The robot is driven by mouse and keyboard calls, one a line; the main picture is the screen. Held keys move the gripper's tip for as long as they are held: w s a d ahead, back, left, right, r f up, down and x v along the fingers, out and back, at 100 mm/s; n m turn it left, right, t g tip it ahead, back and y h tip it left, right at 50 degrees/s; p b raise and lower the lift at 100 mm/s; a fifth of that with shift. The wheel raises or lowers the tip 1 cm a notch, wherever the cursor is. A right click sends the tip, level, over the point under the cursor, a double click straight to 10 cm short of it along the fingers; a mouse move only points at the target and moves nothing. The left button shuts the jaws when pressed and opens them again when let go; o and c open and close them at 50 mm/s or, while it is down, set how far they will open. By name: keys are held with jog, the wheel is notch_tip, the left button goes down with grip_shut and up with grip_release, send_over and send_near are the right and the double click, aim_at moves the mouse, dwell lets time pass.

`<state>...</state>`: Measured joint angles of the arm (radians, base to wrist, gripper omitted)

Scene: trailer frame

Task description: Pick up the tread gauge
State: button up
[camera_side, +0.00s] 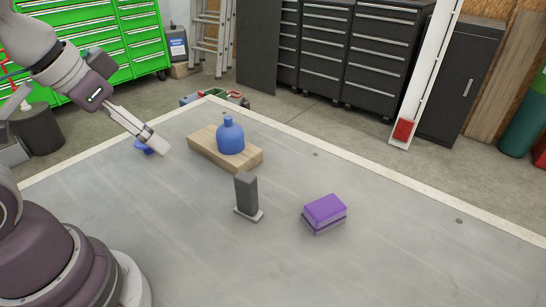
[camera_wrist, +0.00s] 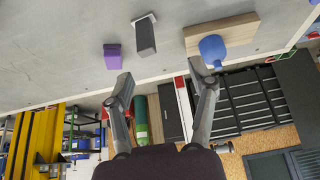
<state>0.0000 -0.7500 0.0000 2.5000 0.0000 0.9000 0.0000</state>
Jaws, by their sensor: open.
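A dark grey upright block on a thin light foot, which looks like the tread gauge (camera_side: 246,191), stands on the grey table. In the wrist view the gauge (camera_wrist: 145,38) is beyond the fingertips, towards the top of the picture. My gripper (camera_side: 154,143) is above the table, to the left of the gauge and apart from it. In the wrist view my gripper (camera_wrist: 161,76) has its two fingers spread wide with nothing between them.
A blue bottle (camera_side: 230,137) stands on a wooden board (camera_side: 203,150) behind the gauge. A purple two-layer block (camera_side: 325,211) lies to its right. A small blue thing (camera_side: 141,147) shows beside my gripper, partly hidden. The table's front and right are clear.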

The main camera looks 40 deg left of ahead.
jog(key=n+g+h, duration=0.6)
jog(key=n+g, duration=0.1)
jog(key=g, duration=0.2)
send_over(237, 173)
jog(key=s, duration=0.3)
notch_tip(237, 173, down, 7)
jog(key=a+f+n+t+h, duration=0.2)
jog(key=n+h, duration=0.2)
jog(key=w+a+f+n+t+h, duration=0.1)
jog(key=a+f+n+t+h, duration=0.1)
jog(key=a+n+h, duration=0.1)
jog(key=a+f+n+t+h, duration=0.2)
jog(key=a+n+h, duration=0.1)
jog(key=n+h, duration=0.1)
jog(key=shift+w+a+f+n+h, duration=0.3)
jog(key=shift+w+n+h, duration=0.1)
jog(key=shift+n, duration=0.5)
jog(key=d, duration=0.3)
jog(key=w+d, duration=0.1)
jog(key=d, duration=0.6)
jog(key=shift+w+d, duration=0.15)
jog(key=shift+w, duration=0.15)
grip_shut()
